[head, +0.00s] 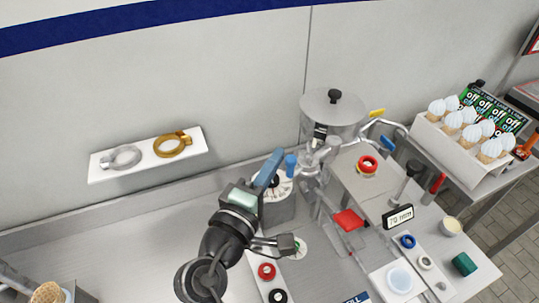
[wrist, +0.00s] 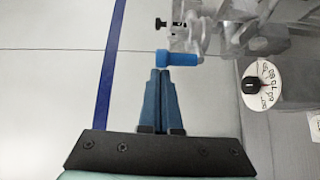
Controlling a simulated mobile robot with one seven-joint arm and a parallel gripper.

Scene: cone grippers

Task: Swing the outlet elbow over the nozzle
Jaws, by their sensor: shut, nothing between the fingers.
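My gripper (head: 276,154) has blue fingers, pressed together and empty, raised in front of the machine. The blue grip (head: 291,164) also shows in the head view, just right of the fingers. It sits at the left of grey metal pipework (head: 318,158) under the lidded hopper (head: 333,110). The outlet elbow seems to be part of this pipework. I cannot tell its exact outline or pick out the nozzle.
A grey box with a round white dial (head: 280,187) stands below the fingers. A wall shelf (head: 106,176) holds a silver and a brass ring clamp. A box of cones (head: 458,162) is at right. A red-handled tool (head: 348,220) lies right of the arm. The left counter is mostly clear.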

